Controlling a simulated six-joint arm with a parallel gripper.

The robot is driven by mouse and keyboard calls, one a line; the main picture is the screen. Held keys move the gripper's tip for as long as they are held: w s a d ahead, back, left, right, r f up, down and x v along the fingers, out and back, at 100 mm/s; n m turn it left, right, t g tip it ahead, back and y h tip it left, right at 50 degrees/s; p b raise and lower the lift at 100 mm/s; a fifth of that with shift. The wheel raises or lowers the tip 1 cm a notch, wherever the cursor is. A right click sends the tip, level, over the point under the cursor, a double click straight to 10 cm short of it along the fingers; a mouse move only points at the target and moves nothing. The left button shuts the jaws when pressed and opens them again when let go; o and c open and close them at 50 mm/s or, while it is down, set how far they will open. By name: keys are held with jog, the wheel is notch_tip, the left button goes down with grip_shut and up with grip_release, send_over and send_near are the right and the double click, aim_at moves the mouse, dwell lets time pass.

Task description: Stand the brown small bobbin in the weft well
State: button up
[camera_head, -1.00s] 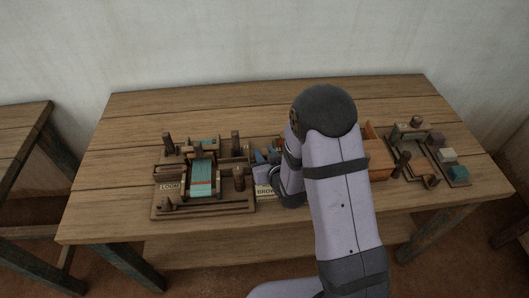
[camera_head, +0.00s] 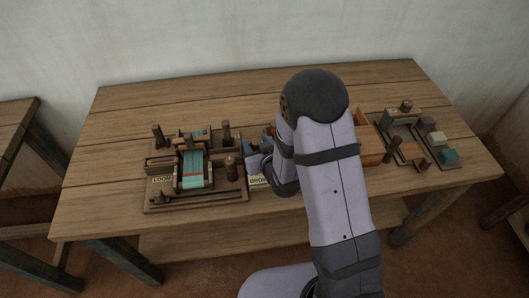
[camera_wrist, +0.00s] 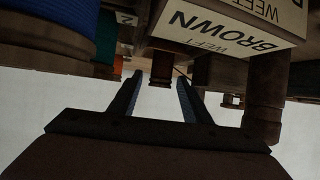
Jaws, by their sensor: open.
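My gripper (camera_wrist: 163,88) is open in the wrist view. A small brown bobbin-like piece (camera_wrist: 162,68) shows between and beyond its fingertips; I cannot tell whether they touch it. A sign reading BROWN WEFT (camera_wrist: 238,35), on a block at the upper right, is close to my fingers; part of the text is cut off. The same sign shows in the head view (camera_head: 257,182), beside the loom board and partly behind my arm. The well opening is hidden. In the head view my arm covers the gripper.
In the wrist view a large blue spool (camera_wrist: 50,22), a green one (camera_wrist: 105,35) and a dark post (camera_wrist: 264,90) flank the gripper. The loom board (camera_head: 190,205) stands left, an orange-brown box (camera_head: 372,150) and a rack with coloured blocks (camera_head: 448,157) right.

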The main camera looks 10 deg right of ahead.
aim_at(257, 143)
jog(key=v, duration=0.5)
jog(key=shift+s+b, duration=0.1)
jog(key=shift+b, duration=0.3)
jog(key=shift+s+r+p, duration=0.2)
jog(key=shift+r+p, duration=0.1)
jog(key=shift+p, duration=0.3)
jog(key=p, duration=0.2)
jog(key=shift+s+d+r+p, duration=0.1)
jog(key=shift+s+r+p, duration=0.05)
jog(key=shift+p, duration=0.15)
jog(key=shift+p+v, duration=2.55)
jog(key=shift+p, duration=1.65)
jog(key=shift+f, duration=0.2)
